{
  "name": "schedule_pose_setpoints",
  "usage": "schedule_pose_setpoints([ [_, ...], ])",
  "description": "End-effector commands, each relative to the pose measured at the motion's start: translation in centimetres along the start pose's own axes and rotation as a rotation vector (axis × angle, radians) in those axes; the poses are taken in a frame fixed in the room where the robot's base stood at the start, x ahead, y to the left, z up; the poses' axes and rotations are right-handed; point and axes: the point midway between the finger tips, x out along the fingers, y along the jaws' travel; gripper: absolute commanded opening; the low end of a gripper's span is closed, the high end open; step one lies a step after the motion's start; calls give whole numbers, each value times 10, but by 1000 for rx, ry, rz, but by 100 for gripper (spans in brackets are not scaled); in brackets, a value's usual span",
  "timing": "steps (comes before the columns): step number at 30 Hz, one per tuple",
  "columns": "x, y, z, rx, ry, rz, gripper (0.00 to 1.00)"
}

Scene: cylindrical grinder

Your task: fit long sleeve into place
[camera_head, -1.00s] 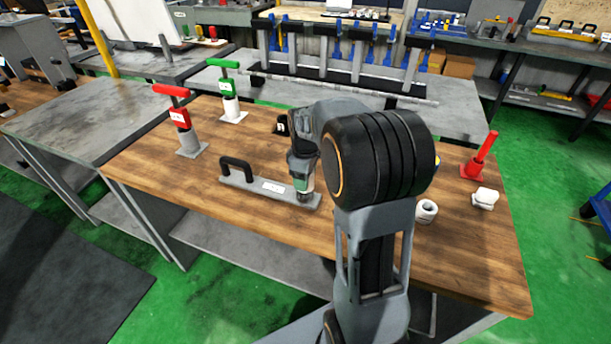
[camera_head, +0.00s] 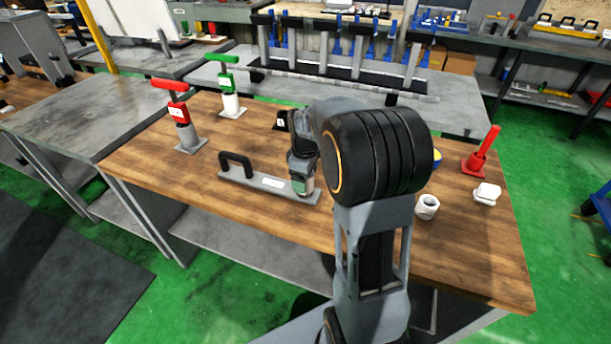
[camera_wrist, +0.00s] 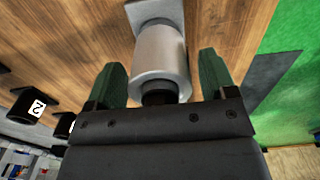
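A light grey cylindrical sleeve (camera_wrist: 162,58) stands on a pale square base (camera_wrist: 158,10) in the wrist view, with a dark round end towards me. My gripper (camera_wrist: 161,66) has its two green fingers on either side of this sleeve, with a narrow gap showing at each side. In the head view my gripper (camera_head: 303,180) is partly hidden by my arm, over the right end of a grey plate (camera_head: 245,180) with a black handle. The head view does not clearly show the sleeve between the fingers. Which part is the long sleeve cannot be told for sure.
A red-handled stand (camera_head: 180,113) and a green-handled stand (camera_head: 229,88) are at the left of the wooden table (camera_head: 180,195). A white ring (camera_head: 427,207), a white block (camera_head: 487,194) and a red stand (camera_head: 480,155) are at the right. A black numbered block (camera_wrist: 35,106) shows in the wrist view.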

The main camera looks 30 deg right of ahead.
Motion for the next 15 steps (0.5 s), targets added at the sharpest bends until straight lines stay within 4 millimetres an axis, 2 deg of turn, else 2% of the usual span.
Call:
schedule_pose_setpoints([
  [3, 1, 0, 0, 0, -1, -1, 86],
  [10, 0, 0, 0, 0, -1, -2, 86],
  [15, -17, 0, 0, 0, 0, 0, 86],
])
